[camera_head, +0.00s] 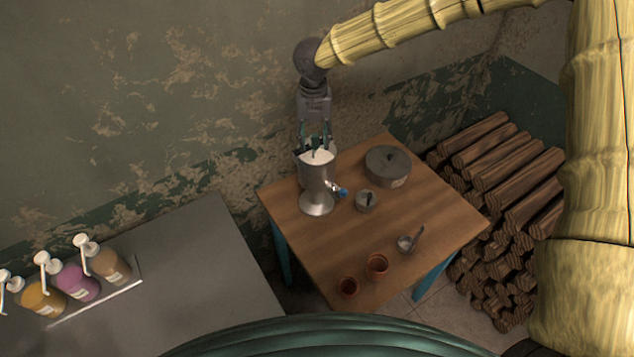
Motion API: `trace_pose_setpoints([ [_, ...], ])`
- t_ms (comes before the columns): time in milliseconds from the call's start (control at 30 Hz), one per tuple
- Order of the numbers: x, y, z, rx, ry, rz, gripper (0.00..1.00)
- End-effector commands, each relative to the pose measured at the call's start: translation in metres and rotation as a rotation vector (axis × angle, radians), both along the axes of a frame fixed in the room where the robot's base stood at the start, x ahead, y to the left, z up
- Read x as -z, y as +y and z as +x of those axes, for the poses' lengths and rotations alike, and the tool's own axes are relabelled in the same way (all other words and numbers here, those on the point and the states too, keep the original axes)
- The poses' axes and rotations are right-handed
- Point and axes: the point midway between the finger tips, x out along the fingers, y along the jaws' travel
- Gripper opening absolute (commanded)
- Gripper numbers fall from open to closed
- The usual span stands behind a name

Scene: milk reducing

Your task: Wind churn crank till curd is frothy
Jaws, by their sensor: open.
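The metal churn (317,176) stands upright on the wooden table (400,225), near its back left edge. White curd (320,156) shows in its open top. A crank with a blue knob (343,192) sticks out from the churn's right side, low on the body. My gripper (315,145) points down right above the churn's top, with its fingers open around or just over the rim. I cannot tell whether the fingers touch the churn or a part inside it. Nothing is clearly held.
A grey lidded pot (388,166), a small metal container (366,201), a ladle (410,241) and two clay cups (377,266) (348,287) share the table. Stacked logs (505,185) lie to the right. Pump bottles (76,280) stand on a grey counter (190,265) at left.

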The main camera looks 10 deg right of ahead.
Motion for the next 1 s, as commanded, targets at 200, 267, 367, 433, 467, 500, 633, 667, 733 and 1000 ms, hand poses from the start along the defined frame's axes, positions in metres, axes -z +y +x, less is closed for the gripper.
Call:
trace_pose_setpoints([
  [200, -0.017, 0.0, 0.0, 0.0, -0.001, 0.001, 0.43],
  [267, -0.022, 0.0, 0.0, 0.0, -0.001, 0.001, 0.43],
  [367, -0.029, 0.0, 0.0, 0.0, -0.001, 0.001, 0.43],
  [433, -0.034, 0.0, 0.0, 0.0, -0.001, 0.001, 0.43],
  [467, -0.036, 0.0, 0.0, 0.0, -0.001, 0.001, 0.43],
  [500, -0.039, 0.0, 0.0, 0.001, -0.001, 0.001, 0.43],
  [633, -0.049, 0.0, 0.0, 0.001, -0.001, 0.0, 0.43],
  [667, -0.051, 0.0, 0.0, 0.001, -0.001, 0.0, 0.43],
  [733, -0.056, 0.0, 0.0, 0.001, -0.001, 0.001, 0.43],
  [1000, -0.072, 0.0, 0.0, -0.001, -0.001, 0.0, 0.43],
])
